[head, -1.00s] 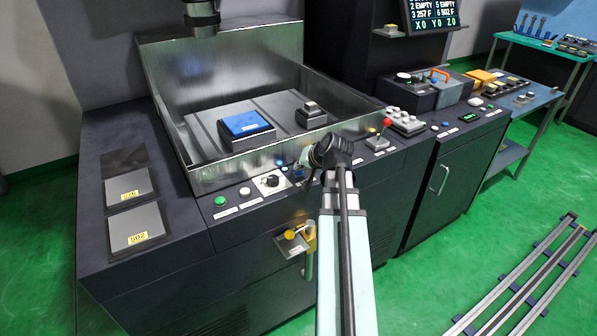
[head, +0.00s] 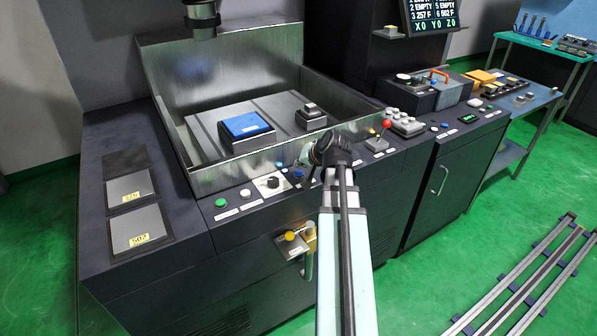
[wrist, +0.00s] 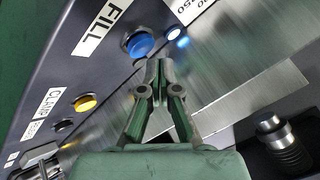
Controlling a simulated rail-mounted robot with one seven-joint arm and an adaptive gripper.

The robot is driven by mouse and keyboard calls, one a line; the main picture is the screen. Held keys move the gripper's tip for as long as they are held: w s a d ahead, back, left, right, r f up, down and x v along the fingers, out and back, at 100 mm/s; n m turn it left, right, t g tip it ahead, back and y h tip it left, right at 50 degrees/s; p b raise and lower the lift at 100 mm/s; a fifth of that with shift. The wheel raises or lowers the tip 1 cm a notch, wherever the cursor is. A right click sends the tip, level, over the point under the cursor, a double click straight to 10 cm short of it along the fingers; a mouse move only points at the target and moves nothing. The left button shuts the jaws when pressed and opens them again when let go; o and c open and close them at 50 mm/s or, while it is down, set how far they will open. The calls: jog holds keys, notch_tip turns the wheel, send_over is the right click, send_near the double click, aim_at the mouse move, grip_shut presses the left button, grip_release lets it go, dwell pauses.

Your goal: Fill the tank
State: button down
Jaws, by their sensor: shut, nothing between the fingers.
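The tank (head: 341,127) is an open metal basin in the head view, its floor plate bare around a blue-topped block (head: 248,126) and a smaller dark block (head: 311,116). The blue button (wrist: 140,44) beside the FILL label (wrist: 103,27) is at the upper middle of the wrist view. My gripper (wrist: 158,66) is shut and empty, with its fingertips just below and right of the blue button in that view. I cannot tell whether they touch it. In the head view, my arm hides most of the gripper.
A yellow button (wrist: 85,103) lies farther left on the panel.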

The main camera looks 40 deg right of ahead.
aim_at(300, 173)
jog(key=shift+r, duration=0.1)
jog(key=shift+r+p, duration=1.75)
jog(key=shift+r, duration=0.65)
